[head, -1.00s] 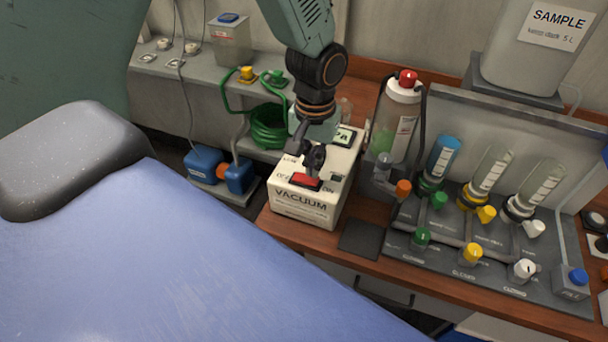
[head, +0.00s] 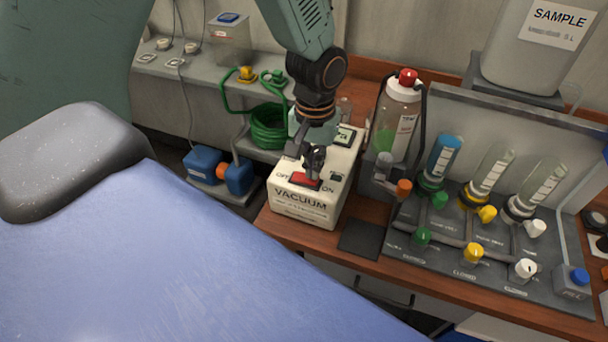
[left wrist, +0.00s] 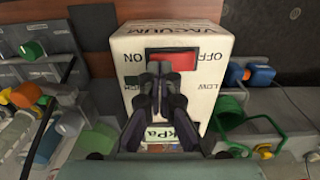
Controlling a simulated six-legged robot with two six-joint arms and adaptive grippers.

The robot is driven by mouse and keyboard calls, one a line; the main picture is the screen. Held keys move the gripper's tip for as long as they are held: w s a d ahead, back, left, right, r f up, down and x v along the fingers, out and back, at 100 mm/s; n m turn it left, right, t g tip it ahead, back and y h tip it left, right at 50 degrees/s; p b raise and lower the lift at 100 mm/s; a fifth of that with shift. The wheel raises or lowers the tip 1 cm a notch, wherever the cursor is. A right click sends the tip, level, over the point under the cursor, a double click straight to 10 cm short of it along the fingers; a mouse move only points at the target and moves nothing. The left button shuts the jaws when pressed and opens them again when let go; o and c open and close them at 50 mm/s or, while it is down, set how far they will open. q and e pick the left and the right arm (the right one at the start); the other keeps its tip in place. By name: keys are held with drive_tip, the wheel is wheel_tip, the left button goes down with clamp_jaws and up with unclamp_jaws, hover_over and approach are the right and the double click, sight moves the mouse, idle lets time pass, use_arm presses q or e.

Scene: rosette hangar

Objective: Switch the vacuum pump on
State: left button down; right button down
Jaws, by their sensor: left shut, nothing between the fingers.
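The vacuum pump (head: 305,207) is a cream box on the wooden bench, lettered VACUUM on its front edge. Its red rocker switch (head: 304,181) lies on top between the OFF and ON marks. In the left wrist view the red switch (left wrist: 172,61) shows just beyond the fingertips, with ON at its left and OFF at its right. My left gripper (head: 314,160) is shut and empty, pointing down over the pump's top close to the switch. In the left wrist view its fingertips (left wrist: 160,68) overlap the switch's near edge, so contact is unclear. The kPa display (left wrist: 160,138) is partly hidden by the fingers. My right gripper is not seen.
A bottle with a red cap (head: 400,115) stands right of the pump. A manifold panel with colored valves (head: 440,245) fills the bench's right side. A dark square pad (head: 361,238) lies in front. A coiled green hose (head: 268,127) sits at left.

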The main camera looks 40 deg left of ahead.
use_arm(q)
drive_tip(key=shift+f+b, duration=0.35)
drive_tip(key=shift+f, duration=0.4)
idle(0.3)
wheel_tip(320, 180, up, 7)
drive_tip(key=p, duration=0.7)
drive_tip(key=shift+r, duration=0.15)
drive_tip(key=shift+f, duration=0.2)
idle(0.4)
drive_tip(key=s+d+f+m, duration=0.1)
drive_tip(key=s+f, duration=0.4)
drive_tip(key=s, duration=0.4)
drive_tip(key=s+d+f, duration=0.2)
drive_tip(key=s+f, duration=0.4)
drive_tip(key=s, duration=0.2)
drive_tip(key=s+d+f+m, duration=0.1)
drive_tip(key=s+f, duration=0.4)
drive_tip(key=s, duration=0.4)
wheel_tip(320, 180, down, 22)
drive_tip(key=w+b, duration=0.1)
drive_tip(key=b, duration=2)
drive_tip(key=shift+b, duration=0.35)
